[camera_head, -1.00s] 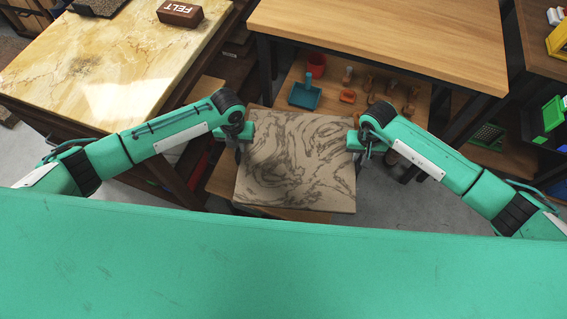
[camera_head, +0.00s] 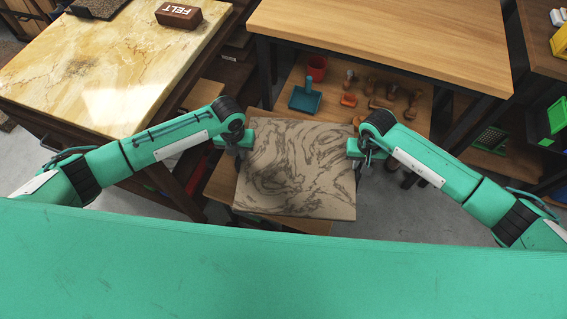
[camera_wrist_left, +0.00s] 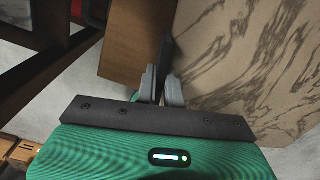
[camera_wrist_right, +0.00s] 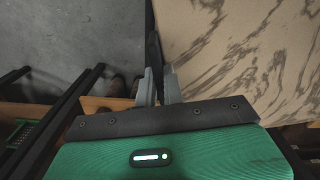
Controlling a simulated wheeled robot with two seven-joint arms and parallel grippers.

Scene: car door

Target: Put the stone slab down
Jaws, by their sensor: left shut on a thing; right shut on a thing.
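The stone slab (camera_head: 296,168) is a square beige-grey plate with dark wavy veins, held between my two arms in the head view. It also shows at the right of the left wrist view (camera_wrist_left: 250,50) and of the right wrist view (camera_wrist_right: 240,50). My left gripper (camera_head: 239,158) is shut on the slab's left edge; its fingers show in the left wrist view (camera_wrist_left: 162,85). My right gripper (camera_head: 364,158) is shut on the slab's right edge; its fingers show in the right wrist view (camera_wrist_right: 158,85). The slab hides most of what lies beneath it.
A marble-topped table (camera_head: 90,75) with a FELT block (camera_head: 179,14) stands at left. A wooden table (camera_head: 385,40) stands behind, with a lower shelf (camera_head: 335,112) carrying a blue dustpan (camera_head: 305,97), a red cup (camera_head: 317,67) and several tools. A wooden surface (camera_head: 222,185) shows beside and below the slab.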

